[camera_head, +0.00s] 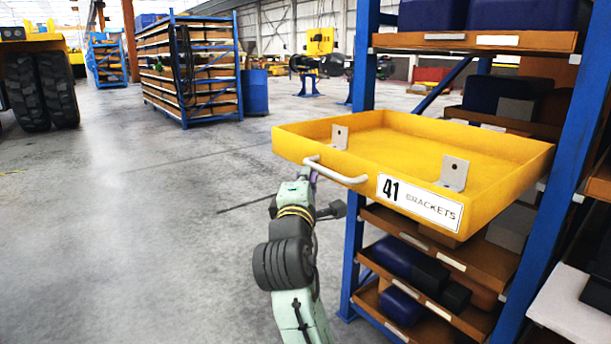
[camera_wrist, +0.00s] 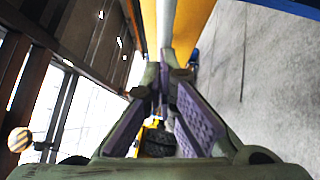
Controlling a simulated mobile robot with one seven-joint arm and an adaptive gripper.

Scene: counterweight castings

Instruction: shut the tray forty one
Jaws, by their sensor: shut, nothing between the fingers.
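The yellow tray forty one (camera_head: 300,150) sticks far out of the blue rack, its front labelled "41 BRACKETS" (camera_head: 420,202). Two grey metal brackets (camera_head: 454,172) stand in it. A pale bar handle (camera_head: 335,171) is fixed across its front. My gripper (camera_head: 312,174) is at the left end of this handle, partly hidden. In the wrist view my gripper's purple-padded fingers (camera_wrist: 167,68) meet at the tips, shut and empty. The handle (camera_wrist: 165,25) runs up from just beyond the tips beside the yellow tray (camera_wrist: 195,22); I cannot tell whether they touch.
The blue rack's upright (camera_head: 355,230) stands behind the tray. Lower shelves (camera_head: 440,255) hold dark and blue blocks, and an upper shelf (camera_head: 480,41) holds blue blocks. Open grey floor (camera_head: 150,240) lies to the left. Another loaded rack (camera_head: 190,70) and a blue barrel (camera_head: 255,92) stand farther back.

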